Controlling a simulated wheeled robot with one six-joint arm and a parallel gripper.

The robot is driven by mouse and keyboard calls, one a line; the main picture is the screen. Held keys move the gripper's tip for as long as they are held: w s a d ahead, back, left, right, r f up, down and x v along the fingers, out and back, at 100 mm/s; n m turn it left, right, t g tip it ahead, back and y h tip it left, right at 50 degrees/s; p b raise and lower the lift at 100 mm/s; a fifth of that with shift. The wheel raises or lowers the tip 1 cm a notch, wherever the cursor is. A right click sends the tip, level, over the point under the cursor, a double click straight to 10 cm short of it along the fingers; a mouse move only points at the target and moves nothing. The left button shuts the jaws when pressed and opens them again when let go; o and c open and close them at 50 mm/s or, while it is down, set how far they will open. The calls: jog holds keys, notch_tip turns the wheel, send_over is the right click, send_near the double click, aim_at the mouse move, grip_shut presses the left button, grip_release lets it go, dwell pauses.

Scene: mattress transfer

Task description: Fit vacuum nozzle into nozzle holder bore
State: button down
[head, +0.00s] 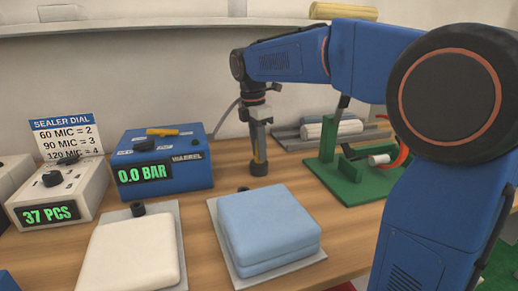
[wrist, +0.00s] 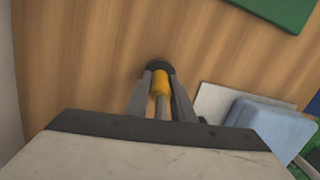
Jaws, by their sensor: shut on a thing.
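My gripper (head: 258,150) points down above the wooden table, behind the blue padded block, shut on the vacuum nozzle. The nozzle shows in the wrist view as a yellow shaft (wrist: 160,84) between the two grey fingers, with a dark round end (wrist: 159,66) past the fingertips. In the head view the dark lower end (head: 259,168) is close to the tabletop; whether it touches is unclear. I cannot pick out the nozzle holder bore for certain.
A blue box (head: 165,160) reading 0.0 BAR stands left of my gripper. A green fixture (head: 358,183) stands to the right. In front, a blue block (head: 268,225) and a cream block (head: 133,252) lie on grey plates. A dial box (head: 62,190) reads 37 PCS.

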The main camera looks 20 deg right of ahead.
jog(key=c, duration=1.4)
grip_release()
jog(key=shift+c, duration=0.2)
